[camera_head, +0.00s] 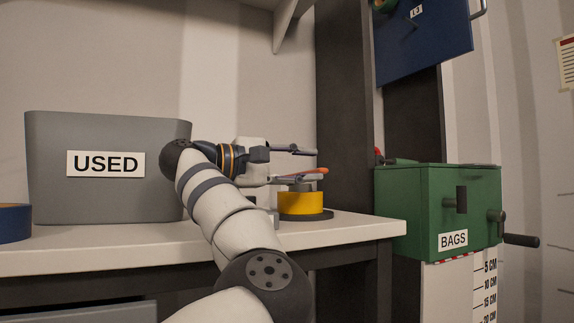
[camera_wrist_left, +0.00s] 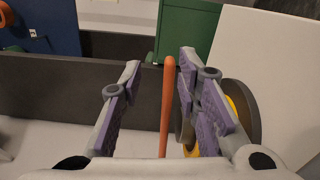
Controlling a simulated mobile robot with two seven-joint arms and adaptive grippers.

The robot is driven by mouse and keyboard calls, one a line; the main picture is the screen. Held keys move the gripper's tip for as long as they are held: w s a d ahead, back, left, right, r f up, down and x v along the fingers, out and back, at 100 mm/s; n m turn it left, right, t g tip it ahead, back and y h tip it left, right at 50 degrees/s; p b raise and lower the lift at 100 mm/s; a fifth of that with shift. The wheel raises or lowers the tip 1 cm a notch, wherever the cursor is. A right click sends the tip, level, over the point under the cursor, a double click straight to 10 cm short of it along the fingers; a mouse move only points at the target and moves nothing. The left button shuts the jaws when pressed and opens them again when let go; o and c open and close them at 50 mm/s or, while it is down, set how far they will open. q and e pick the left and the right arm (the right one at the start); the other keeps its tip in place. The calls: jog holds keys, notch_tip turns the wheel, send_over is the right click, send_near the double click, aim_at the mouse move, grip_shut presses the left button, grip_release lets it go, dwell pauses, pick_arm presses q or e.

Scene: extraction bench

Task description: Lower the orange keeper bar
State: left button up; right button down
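The orange keeper bar (camera_head: 316,171) shows in the head view as a short orange piece above a yellow round body (camera_head: 301,207) on a dark base. In the left wrist view the bar (camera_wrist_left: 167,105) is a long, thin orange rod running between my two finger pads. It lies nearer the right-hand finger, with a clear gap to the left-hand one; I cannot tell whether it touches the right-hand one. My left gripper (camera_head: 308,163) is open around the bar, and its spread fingers also show in the left wrist view (camera_wrist_left: 159,62). My right gripper is not in view.
A grey bin labelled USED (camera_head: 60,135) stands on the white bench (camera_head: 120,252), with a blue ring (camera_head: 14,222) at far left. A dark post (camera_head: 343,110) rises behind the yellow body. A green BAGS box (camera_head: 410,215) with handles stands right, below a blue panel (camera_head: 425,45).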

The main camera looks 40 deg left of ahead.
pick_arm(q)
jog(key=v, duration=0.7)
jog(key=shift+s+r, duration=0.1)
jog(key=shift+s+a, duration=0.1)
jog(key=shift+s, duration=0.1)
